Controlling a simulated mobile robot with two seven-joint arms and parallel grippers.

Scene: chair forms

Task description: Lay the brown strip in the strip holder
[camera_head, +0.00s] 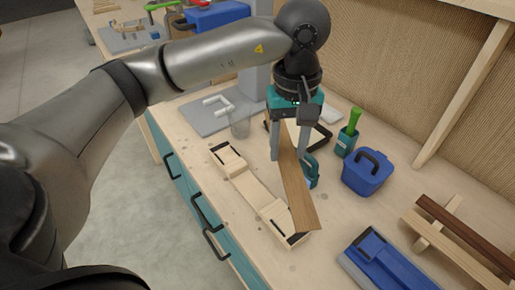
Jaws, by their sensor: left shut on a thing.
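My left gripper (289,156) reaches down over the workbench and is shut on the brown strip (296,192). The strip is long and flat, and its near end points toward the lower right. A long pale wooden piece with black pads at its ends, which looks like the strip holder (252,191), lies on the bench just left of the strip. The strip's near end overlaps the holder's near end in the picture; I cannot tell whether they touch. The strip's far part is partly hidden by the gripper. My right gripper is not in view.
A teal clamp (310,172) is close to the strip's right side. A blue lidded box (367,174), a teal cup with a green handle (347,140), a blue tray (384,264) and a wooden rack with strips (458,232) stand to the right.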

